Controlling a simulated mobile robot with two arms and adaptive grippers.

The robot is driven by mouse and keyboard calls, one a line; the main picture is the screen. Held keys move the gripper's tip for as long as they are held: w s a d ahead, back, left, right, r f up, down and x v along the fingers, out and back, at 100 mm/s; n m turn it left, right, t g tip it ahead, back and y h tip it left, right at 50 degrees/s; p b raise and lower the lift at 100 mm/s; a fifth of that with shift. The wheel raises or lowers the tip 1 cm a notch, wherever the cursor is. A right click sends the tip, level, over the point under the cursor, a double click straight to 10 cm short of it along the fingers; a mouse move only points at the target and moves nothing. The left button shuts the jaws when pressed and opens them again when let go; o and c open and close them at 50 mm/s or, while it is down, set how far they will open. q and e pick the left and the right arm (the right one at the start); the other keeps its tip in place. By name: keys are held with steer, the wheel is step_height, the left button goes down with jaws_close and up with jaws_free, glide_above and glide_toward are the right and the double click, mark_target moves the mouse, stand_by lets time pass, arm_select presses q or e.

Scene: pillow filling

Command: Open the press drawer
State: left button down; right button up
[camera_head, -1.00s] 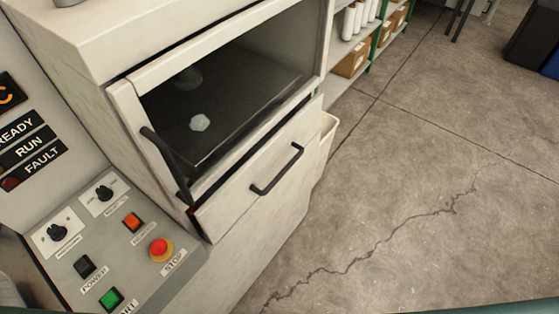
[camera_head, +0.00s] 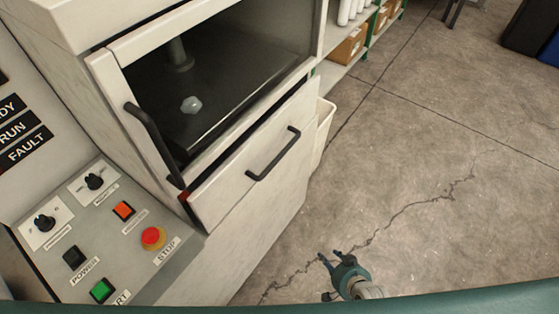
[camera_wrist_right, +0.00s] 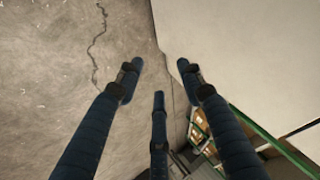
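The press drawer (camera_head: 225,185) is a pale front panel below the press chamber in the head view. A dark bar handle (camera_head: 273,153) is fixed across it. A narrow dark gap runs along the panel's upper edge; I see no clear pull-out. My right gripper (camera_head: 326,277) is at the bottom of the head view, over the floor, below and to the right of the handle and well apart from it. In the right wrist view my dark blue fingers (camera_wrist_right: 161,82) are spread with nothing between them. My left gripper is not in view.
The press chamber (camera_head: 215,85) has its own dark handle (camera_head: 152,142) and a small pale lump (camera_head: 191,105) inside. A control panel (camera_head: 145,275) with a red stop button (camera_head: 153,238) is at the left. A pale bin (camera_head: 324,125) stands beyond the drawer. Cracked floor (camera_head: 430,160) at right is clear.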

steer(key=w+a+r+m+t+y+b, duration=0.1)
steer(key=w+a+r+m+t, duration=0.15)
steer(key=w+r, duration=0.35)
steer(key=w+a+r+m+t+y+b, duration=0.1)
steer(key=w+a+r, duration=0.2)
steer(key=r, duration=0.5)
steer(key=m+t+y, duration=0.3)
glide_toward(280, 159)
steer(key=w, duration=0.1)
steer(key=x, duration=1)
steer(key=shift+f, duration=0.4)
jaws_close()
